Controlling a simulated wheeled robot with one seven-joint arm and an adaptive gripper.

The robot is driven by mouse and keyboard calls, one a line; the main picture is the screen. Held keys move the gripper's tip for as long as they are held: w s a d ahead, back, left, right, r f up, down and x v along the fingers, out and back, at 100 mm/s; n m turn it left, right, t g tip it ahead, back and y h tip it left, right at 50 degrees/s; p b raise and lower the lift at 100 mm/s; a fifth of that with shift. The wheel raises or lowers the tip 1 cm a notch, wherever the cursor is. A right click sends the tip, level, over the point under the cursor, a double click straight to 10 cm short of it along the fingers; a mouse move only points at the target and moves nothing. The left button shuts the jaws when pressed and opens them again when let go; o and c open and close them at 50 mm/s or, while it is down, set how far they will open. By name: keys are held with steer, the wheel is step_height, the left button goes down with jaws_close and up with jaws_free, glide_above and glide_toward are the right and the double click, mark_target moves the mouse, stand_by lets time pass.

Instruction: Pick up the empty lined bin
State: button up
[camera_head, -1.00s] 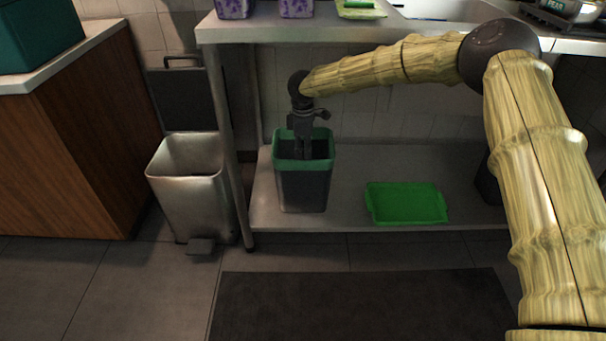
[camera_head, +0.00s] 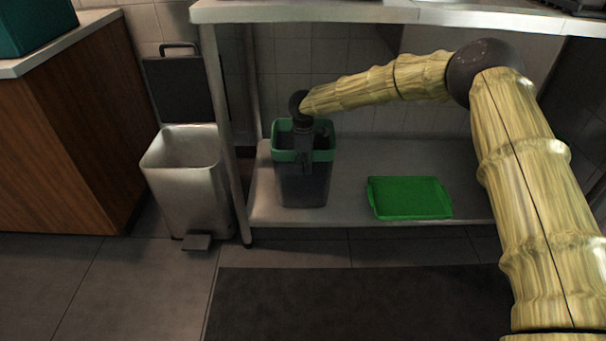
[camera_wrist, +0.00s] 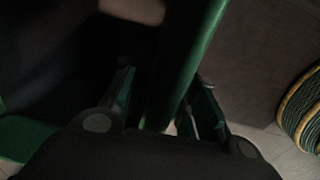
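The bin (camera_head: 303,189) has a dark grey body and a green rim band. It stands upright on the lower metal shelf, and its inside is mostly hidden in shadow. My gripper (camera_head: 305,168) points down at the bin's near side, over the rim. In the wrist view my gripper (camera_wrist: 163,100) has its two fingers apart, one on each side of the green rim wall (camera_wrist: 187,60). A dark gap shows between the left finger and the wall. The right finger is close to the wall; I cannot tell whether it touches.
A green tray (camera_head: 409,197) lies on the shelf (camera_head: 345,213) to the right. An open metal pedal bin (camera_head: 187,195) stands on the floor left of the table leg (camera_head: 226,130). The tabletop (camera_head: 330,12) is above my arm. A dark mat (camera_head: 350,300) lies in front.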

steer(key=shift+f, duration=0.15)
jaws_close()
stand_by(0.4)
